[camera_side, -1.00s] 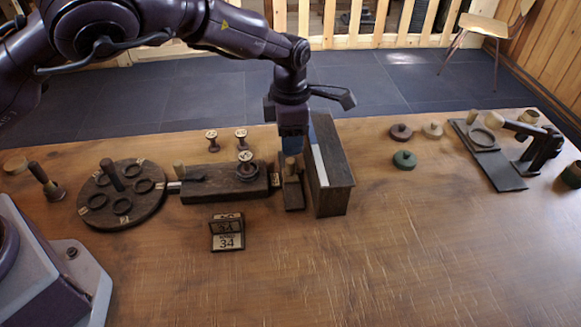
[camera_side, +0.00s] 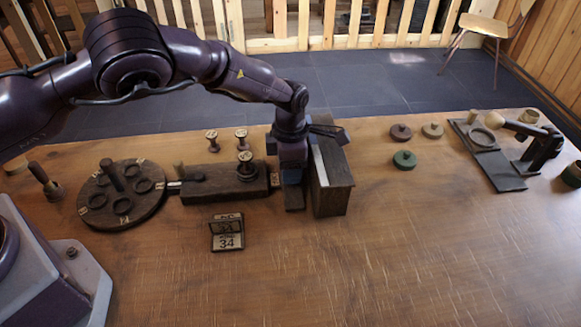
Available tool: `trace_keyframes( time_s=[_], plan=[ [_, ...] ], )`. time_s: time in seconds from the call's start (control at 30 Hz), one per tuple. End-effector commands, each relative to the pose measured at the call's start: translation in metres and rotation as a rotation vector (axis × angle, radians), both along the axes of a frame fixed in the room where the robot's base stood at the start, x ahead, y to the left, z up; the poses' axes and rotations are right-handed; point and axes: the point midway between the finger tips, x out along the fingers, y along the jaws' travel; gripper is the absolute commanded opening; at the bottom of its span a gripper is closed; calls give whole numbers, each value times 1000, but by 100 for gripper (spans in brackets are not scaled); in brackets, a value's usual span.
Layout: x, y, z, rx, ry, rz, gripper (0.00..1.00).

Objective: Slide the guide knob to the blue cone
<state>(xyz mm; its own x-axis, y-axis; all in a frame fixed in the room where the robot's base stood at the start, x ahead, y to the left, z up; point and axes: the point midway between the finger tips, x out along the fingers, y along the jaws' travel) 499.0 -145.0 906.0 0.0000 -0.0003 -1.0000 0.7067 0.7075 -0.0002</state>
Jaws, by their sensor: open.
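My gripper (camera_side: 292,172) points down over a narrow dark block (camera_side: 294,199), close against the left side of a tall dark box (camera_side: 333,190) with a pale strip on its top edge. The gripper is open. It covers the far part of the narrow block, where a pale wooden knob showed earlier; that knob is now hidden, and I cannot tell whether the fingers are around it or touching it. I cannot make out a blue cone in this view.
A long dark block (camera_side: 215,190) with stamp-like spools lies left of my gripper. Further left is a round board (camera_side: 121,210) with rings. A number stand (camera_side: 227,232) is in front. Small discs (camera_side: 404,160) lie right of the box. The front table is clear.

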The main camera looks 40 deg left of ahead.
Motion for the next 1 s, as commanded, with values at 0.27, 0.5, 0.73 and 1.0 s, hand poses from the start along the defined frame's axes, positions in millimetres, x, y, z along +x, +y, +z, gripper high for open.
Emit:
trace_keyframes(
  time_s=[0.27,0.5,0.73,1.0],
  plan=[
    [0,0,0,0,0,0,10],
    [6,5,1,0,-1,0,10],
    [14,13,1,0,-1,0,10],
    [23,22,1,-1,-2,-1,10]
  ],
)
